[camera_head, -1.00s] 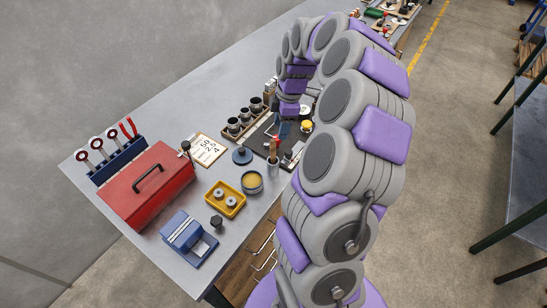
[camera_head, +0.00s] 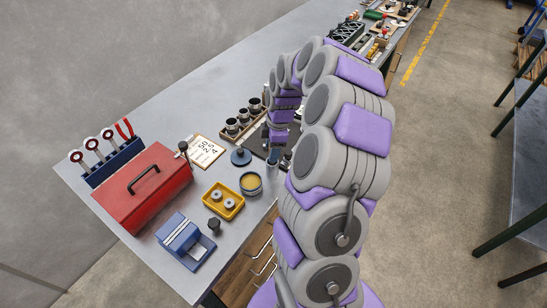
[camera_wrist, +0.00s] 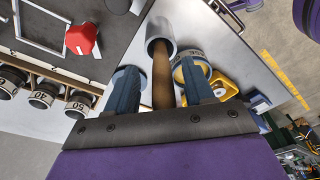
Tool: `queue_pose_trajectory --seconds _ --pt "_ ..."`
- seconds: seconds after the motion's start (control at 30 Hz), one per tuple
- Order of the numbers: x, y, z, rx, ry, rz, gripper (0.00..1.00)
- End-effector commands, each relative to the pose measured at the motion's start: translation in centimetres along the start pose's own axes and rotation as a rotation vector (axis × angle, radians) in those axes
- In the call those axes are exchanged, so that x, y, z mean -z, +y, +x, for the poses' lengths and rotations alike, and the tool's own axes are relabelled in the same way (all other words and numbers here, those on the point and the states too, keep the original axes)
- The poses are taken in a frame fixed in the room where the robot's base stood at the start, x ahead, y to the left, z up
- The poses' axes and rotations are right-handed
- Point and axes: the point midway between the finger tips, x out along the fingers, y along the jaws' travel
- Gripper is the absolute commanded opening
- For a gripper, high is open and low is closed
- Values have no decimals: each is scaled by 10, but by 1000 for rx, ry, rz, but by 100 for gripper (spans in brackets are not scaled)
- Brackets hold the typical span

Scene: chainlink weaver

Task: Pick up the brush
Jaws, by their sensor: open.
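The brush shows in the wrist view as a brown wooden handle (camera_wrist: 161,82) standing in a grey metal cup (camera_wrist: 160,32). Its other end is hidden inside the cup. My gripper (camera_wrist: 160,68) is open, with one blue finger on each side of the handle and gaps visible between. In the head view my gripper (camera_head: 277,146) is just above the cup (camera_head: 272,166) near the bench's front edge, and it hides most of the brush there.
A round tin (camera_head: 251,183), a yellow tray (camera_head: 223,200) and a blue-lidded pot (camera_head: 241,157) stand left of the cup. Dark cups (camera_head: 243,116) sit in a rack behind. A red toolbox (camera_head: 143,186) is farther left.

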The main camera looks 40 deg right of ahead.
Motion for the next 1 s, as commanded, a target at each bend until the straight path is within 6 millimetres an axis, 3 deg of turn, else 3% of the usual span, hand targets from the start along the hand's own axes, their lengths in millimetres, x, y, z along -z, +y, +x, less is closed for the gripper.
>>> queue_pose_trajectory --seconds 0.1,0.67,1.0 --pt "1 0 -2 -2 -1 -1 53" --pt "-2 2 -1 -1 2 0 0" --pt "0 2 -3 -1 1 -1 0"
